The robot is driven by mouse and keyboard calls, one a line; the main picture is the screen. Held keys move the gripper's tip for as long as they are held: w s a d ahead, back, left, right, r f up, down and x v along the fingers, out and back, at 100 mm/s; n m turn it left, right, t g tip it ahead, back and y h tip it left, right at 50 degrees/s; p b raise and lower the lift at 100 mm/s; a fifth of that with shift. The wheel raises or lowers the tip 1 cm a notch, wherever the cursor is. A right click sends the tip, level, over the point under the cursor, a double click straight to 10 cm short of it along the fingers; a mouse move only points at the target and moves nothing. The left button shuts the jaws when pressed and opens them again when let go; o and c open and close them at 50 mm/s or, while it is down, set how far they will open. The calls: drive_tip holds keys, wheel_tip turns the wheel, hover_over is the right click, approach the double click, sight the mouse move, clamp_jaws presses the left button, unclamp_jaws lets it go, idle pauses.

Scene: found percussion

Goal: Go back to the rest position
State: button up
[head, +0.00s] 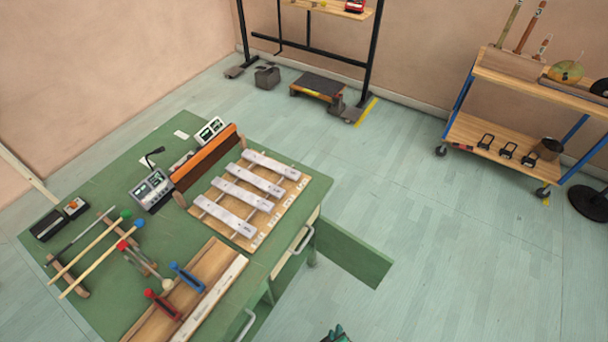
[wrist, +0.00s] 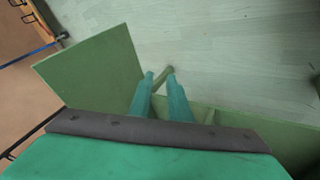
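My gripper (wrist: 161,77) shows in the wrist view as two teal fingers standing apart, with nothing seen held between them. A thin green bar shows behind the gap between the fingertips. In the head view only a small dark and teal part of my gripper (head: 338,334) shows at the bottom edge. It is in front of the green workbench (head: 325,190), to the right of its near side. A green panel (head: 345,250) juts out from the bench's right side; this green panel (wrist: 90,65) also shows at the upper left of the wrist view.
Metal tone bars (head: 240,195) lie on a wooden board on the bench. Mallets (head: 95,255) rest on a stand at left. Clamps (head: 185,277) lie at the front. A wheeled shelf cart (head: 520,75) stands at back right. The floor (head: 450,240) right of the bench is clear.

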drive_tip(key=s+a+r+m+t, duration=0.2)
drive_tip(key=s+a+r, duration=0.1)
drive_tip(key=r, duration=0.9)
drive_tip(key=s+a+r+m+t+y, duration=0.1)
drive_tip(key=s+a+r+m+t, duration=0.1)
drive_tip(key=r, duration=1)
drive_tip(key=s+a+r+m+t+y, duration=0.1)
drive_tip(key=s+a+r+m+t, duration=0.2)
drive_tip(key=r, duration=0.9)
drive_tip(key=s+a+t, duration=0.1)
drive_tip(key=s+a, duration=0.1)
drive_tip(key=s, duration=0.1)
drive_tip(key=shift+s+a+r, duration=0.35)
drive_tip(key=shift+d, duration=0.15)
